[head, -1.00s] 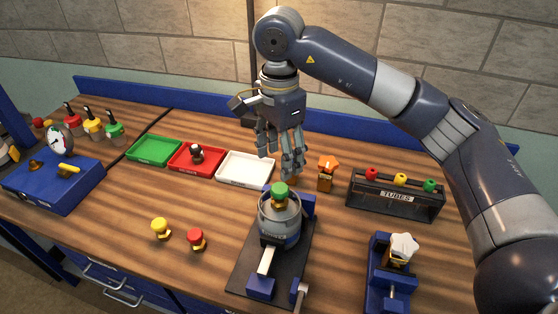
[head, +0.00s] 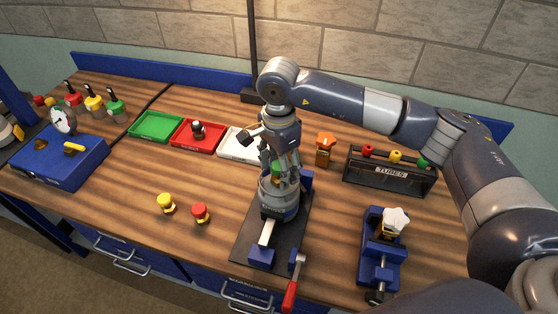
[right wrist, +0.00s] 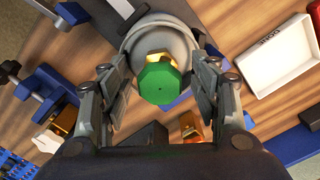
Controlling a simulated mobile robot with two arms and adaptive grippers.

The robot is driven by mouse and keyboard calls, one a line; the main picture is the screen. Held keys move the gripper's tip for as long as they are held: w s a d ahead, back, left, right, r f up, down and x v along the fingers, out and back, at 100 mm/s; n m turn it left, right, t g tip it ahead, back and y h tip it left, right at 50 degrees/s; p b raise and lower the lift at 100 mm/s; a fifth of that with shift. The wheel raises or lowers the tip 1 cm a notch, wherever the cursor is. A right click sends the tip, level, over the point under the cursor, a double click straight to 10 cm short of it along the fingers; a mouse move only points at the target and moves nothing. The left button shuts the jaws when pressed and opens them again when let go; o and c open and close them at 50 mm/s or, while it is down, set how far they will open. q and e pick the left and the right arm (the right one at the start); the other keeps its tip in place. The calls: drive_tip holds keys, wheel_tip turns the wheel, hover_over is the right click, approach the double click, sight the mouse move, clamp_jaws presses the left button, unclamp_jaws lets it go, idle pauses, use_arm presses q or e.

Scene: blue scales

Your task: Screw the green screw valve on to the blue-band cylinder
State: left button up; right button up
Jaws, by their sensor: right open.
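The green screw valve (head: 275,170) with its brass base sits on top of the grey cylinder (head: 279,206), which stands upright in a blue vise on a dark plate. In the right wrist view the green valve top (right wrist: 160,82) and the cylinder's round top (right wrist: 146,24) show from above. I cannot tell how tightly the valve is seated, and no blue band shows clearly. My right gripper (head: 281,168) points down over the cylinder, open, with its fingers on both sides of the green valve and gaps to it. My left gripper is out of view.
Yellow (head: 166,203) and red (head: 200,213) valves stand on the bench left of the vise. A second vise (head: 381,255) and the tube rack (head: 392,172) are to the right. Green, red and white trays lie behind. A red-handled crank (head: 290,295) sticks out in front.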

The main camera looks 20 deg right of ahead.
drive_tip(key=c, duration=1.2)
drive_tip(key=m+b, duration=0.1)
drive_tip(key=m, duration=0.2)
drive_tip(key=shift+f, duration=0.1)
drive_tip(key=shift+c, duration=0.2)
drive_tip(key=m+b, duration=0.1)
drive_tip(key=m, duration=0.5)
drive_tip(key=shift+m+b, duration=0.35)
drive_tip(key=shift+m, duration=0.05)
drive_tip(key=m, duration=0.5)
drive_tip(key=shift+b, duration=0.35)
drive_tip(key=m, duration=0.5)
drive_tip(key=o, duration=1.2)
